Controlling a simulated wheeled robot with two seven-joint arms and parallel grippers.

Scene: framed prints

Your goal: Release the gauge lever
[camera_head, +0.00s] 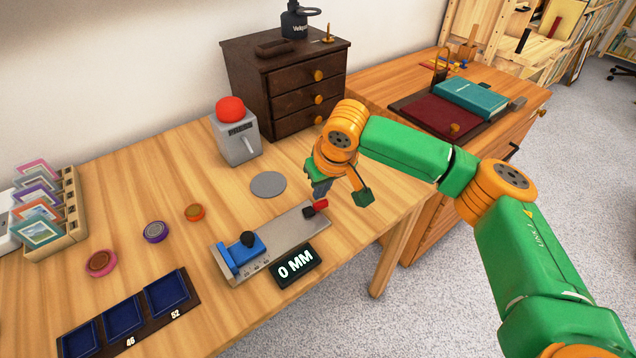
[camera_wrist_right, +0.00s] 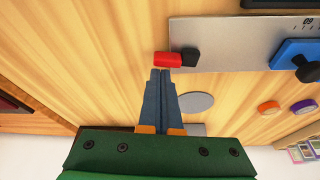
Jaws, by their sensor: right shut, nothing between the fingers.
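The gauge (camera_head: 270,242) is a grey metal plate on the wooden table, with a blue sliding block (camera_head: 243,250) and black knob at its left end. Its display (camera_head: 297,266) reads "0 MM". A lever with a red tip (camera_head: 320,205) and black base sits at the gauge's right end; the red tip also shows in the right wrist view (camera_wrist_right: 168,60). My right gripper (camera_wrist_right: 160,74) is shut and empty, its fingertips right at the red tip; I cannot tell whether they touch it. In the head view the right gripper (camera_head: 319,196) partly hides the lever. My left gripper is not in view.
A grey flat disc (camera_head: 268,185) lies behind the gauge. A grey box with a red button (camera_head: 230,108) stands further back. Orange (camera_head: 195,212), purple (camera_head: 155,232) and pink (camera_head: 101,263) round pieces lie left. Blue trays (camera_head: 167,293) sit at the front left. A dark drawer chest (camera_head: 270,95) stands behind.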

